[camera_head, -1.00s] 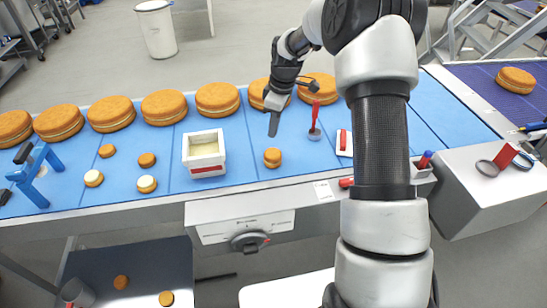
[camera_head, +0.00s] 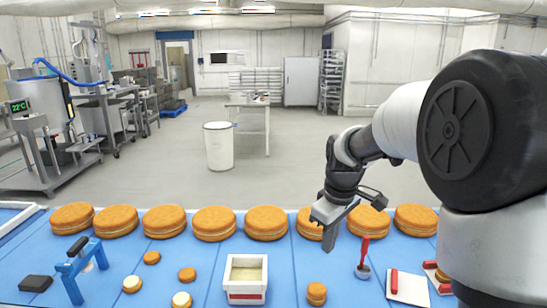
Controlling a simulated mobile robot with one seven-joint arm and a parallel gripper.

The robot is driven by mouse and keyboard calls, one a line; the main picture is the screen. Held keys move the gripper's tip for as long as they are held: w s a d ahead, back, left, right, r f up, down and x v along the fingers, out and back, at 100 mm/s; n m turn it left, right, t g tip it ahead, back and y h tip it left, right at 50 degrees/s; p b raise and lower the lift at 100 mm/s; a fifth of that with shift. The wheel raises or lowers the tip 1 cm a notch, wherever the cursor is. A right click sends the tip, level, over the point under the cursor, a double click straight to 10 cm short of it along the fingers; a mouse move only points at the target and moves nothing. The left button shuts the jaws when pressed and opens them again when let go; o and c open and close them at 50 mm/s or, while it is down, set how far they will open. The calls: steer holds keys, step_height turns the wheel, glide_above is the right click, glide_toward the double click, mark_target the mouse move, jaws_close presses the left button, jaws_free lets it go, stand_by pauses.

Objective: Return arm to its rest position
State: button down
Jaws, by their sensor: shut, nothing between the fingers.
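My arm rises along the right side of the picture and bends over the blue conveyor (camera_head: 205,281). My gripper (camera_head: 330,242) hangs at its end, pointing down, in front of the row of large orange-brown filled rounds (camera_head: 214,223). It partly hides one of them. The gripper is shut and holds nothing. A red-handled tool (camera_head: 363,256) stands upright on the conveyor just right of the gripper.
A white tub with a red band (camera_head: 246,279) and a small round (camera_head: 317,293) stand on the near conveyor. A blue stand (camera_head: 77,268) is at left. Several small rounds lie between. A white bin (camera_head: 219,146) stands on open floor behind.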

steer(key=s+r+m+t, duration=0.1)
steer(key=s+r+m, duration=0.3)
steer(key=s, duration=0.8)
steer(key=s+r+m+t, duration=0.2)
steer(key=s+r+m, duration=0.2)
steer(key=s, duration=0.9)
steer(key=shift+s+m, duration=0.2)
steer(key=shift+m, duration=0.1)
steer(key=shift+d, duration=0.1)
